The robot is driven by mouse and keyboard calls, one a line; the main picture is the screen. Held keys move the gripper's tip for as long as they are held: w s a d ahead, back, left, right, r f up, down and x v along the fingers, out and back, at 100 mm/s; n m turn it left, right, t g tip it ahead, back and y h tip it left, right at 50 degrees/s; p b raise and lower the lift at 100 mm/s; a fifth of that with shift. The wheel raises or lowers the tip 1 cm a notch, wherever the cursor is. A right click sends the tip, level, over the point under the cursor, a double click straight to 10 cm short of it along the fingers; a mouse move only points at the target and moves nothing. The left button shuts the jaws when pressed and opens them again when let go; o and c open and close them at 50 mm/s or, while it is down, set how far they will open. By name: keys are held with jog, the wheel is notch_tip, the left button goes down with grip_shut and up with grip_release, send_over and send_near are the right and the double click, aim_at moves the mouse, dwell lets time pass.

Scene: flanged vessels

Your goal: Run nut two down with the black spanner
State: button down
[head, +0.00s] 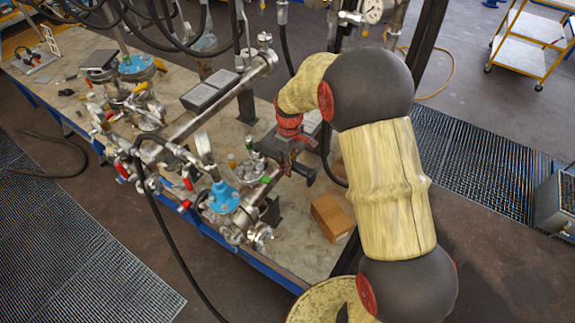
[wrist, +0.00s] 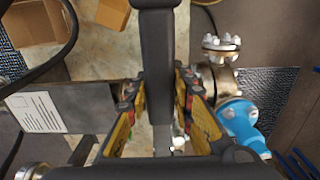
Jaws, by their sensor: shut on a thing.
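My gripper (head: 278,148) is at the end of the pale arm, low over the bench beside the flanged vessel (head: 249,170). In the wrist view its yellow-padded fingers (wrist: 160,105) are shut on the black spanner (wrist: 156,50). A green and a yellow piece show on the vessel in the head view. I cannot tell which nut is nut two, nor whether the spanner touches a nut.
A blue-bodied valve (head: 222,197) stands left of the vessel and a blue fitting (wrist: 240,125) shows in the wrist view, near a bolted flange (wrist: 221,46). A cardboard box (head: 332,216) sits on the bench to the right. Pipes and hoses crowd the left.

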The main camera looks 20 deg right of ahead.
jog(key=shift+f+b, duration=1.25)
jog(key=shift+f, duration=1.15)
jog(key=shift+f+b, duration=0.8)
jog(key=shift+f, duration=0.25)
jog(key=s+a+m, duration=0.1)
jog(key=a+m, duration=1)
jog(key=a, duration=0.2)
jog(key=r, duration=0.1)
jog(key=r+p, duration=0.1)
jog(key=r, duration=0.1)
jog(key=r+p, duration=0.1)
jog(key=r, duration=0.1)
jog(key=shift+s+d, duration=0.15)
jog(key=shift+d, duration=0.2)
jog(key=shift+f, duration=0.1)
